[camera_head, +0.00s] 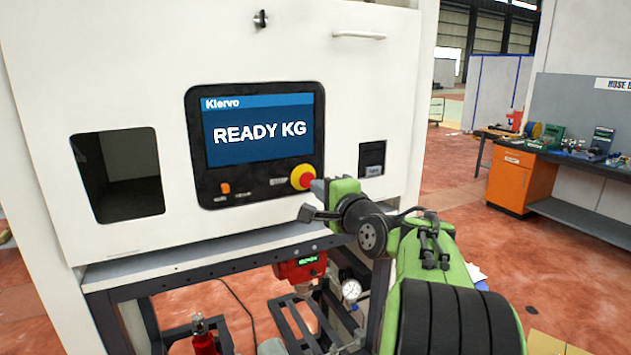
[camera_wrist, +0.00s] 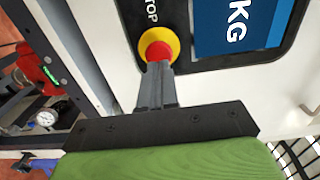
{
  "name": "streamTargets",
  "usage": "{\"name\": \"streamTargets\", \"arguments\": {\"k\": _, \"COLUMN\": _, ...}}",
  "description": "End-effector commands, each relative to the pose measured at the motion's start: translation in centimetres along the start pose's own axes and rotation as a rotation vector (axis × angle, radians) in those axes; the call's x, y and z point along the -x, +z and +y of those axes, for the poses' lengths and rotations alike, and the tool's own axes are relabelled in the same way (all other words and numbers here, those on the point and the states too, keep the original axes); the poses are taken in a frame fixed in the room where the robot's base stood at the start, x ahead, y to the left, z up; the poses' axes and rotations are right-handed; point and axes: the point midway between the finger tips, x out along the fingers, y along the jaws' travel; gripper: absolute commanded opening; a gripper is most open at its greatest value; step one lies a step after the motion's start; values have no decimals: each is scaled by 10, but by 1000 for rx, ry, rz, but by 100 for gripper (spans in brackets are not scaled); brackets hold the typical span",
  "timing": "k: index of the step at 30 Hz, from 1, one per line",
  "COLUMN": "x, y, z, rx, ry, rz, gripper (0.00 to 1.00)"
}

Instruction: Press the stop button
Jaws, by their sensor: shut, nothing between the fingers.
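The stop button is a red mushroom cap on a yellow ring (camera_head: 302,177), at the lower right of the black control panel (camera_head: 200,140). In the wrist view the red cap (camera_wrist: 158,51) sits straight ahead of the fingertips, with part of the label "STOP" beside it. My gripper (camera_wrist: 157,68) is shut and empty. Its fingertips overlap the lower edge of the red cap in the wrist view; I cannot tell whether they touch it. In the head view my gripper (camera_head: 316,188) is just right of the button. The screen (camera_head: 259,130) reads "READY KG".
The white machine front (camera_head: 110,60) has a dark square opening (camera_head: 118,175) at left and a small recess (camera_head: 372,158) at right. Below are a metal frame, a red device (camera_head: 300,267) and a gauge (camera_head: 350,291). An orange cabinet bench (camera_head: 509,185) stands far right.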

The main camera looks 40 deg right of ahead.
Motion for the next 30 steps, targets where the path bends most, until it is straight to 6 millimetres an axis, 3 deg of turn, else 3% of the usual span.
{"name": "streamTargets", "arguments": {"k": 6, "x": -24, "y": 0, "z": -1, "rx": 0, "ry": 0, "rz": 0, "gripper": 0}}
{"name": "streamTargets", "arguments": {"k": 16, "x": -27, "y": 0, "z": 0, "rx": 0, "ry": 0, "rz": 0, "gripper": 0}}
{"name": "streamTargets", "arguments": {"k": 23, "x": -48, "y": 0, "z": -1, "rx": 0, "ry": 1, "rz": -2, "gripper": 0}}
{"name": "streamTargets", "arguments": {"k": 30, "x": -48, "y": 0, "z": -2, "rx": 2, "ry": -4, "rz": -1, "gripper": 0}}
